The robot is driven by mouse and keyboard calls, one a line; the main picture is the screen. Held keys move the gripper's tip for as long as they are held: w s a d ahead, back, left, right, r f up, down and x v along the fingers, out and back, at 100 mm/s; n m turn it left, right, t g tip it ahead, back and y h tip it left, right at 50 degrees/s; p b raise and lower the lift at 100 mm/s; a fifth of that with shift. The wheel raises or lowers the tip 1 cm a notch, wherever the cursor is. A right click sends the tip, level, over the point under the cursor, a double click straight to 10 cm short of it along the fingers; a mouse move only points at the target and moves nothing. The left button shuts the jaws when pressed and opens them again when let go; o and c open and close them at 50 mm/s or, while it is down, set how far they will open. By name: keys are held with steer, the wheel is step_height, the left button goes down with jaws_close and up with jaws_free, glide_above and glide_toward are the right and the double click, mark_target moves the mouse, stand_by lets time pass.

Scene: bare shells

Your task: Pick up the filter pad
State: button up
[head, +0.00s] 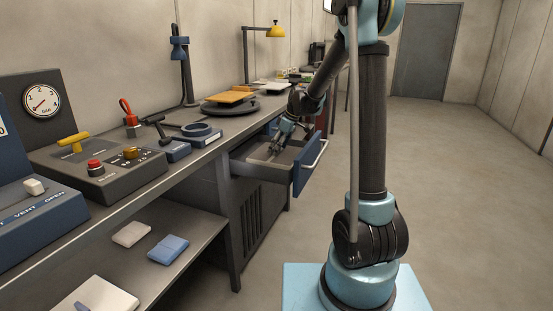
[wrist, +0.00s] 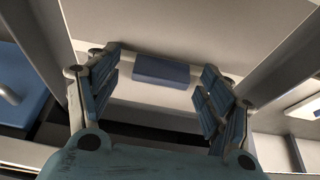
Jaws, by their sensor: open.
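In the head view my gripper (head: 277,145) reaches down into an open drawer (head: 262,172) with a blue front. In the wrist view my gripper (wrist: 160,100) is open, its fingers wide apart. A small blue rectangular pad (wrist: 161,69) lies on a pale surface between and slightly beyond the fingertips, with gaps at both sides. It may be the filter pad, but no label shows. I cannot make this pad out in the drawer in the head view.
The drawer walls rise close around my gripper. The bench above holds a gauge, a control box (head: 113,173), a round scale with an orange plate (head: 231,97) and a yellow lamp (head: 275,31). A lower shelf holds a blue pad (head: 168,249) and pale pads. Floor at right is clear.

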steer(key=shift+c, duration=0.5)
steer(key=c, duration=1.1)
steer(key=shift+o, duration=0.2)
steer(key=shift+r, duration=0.15)
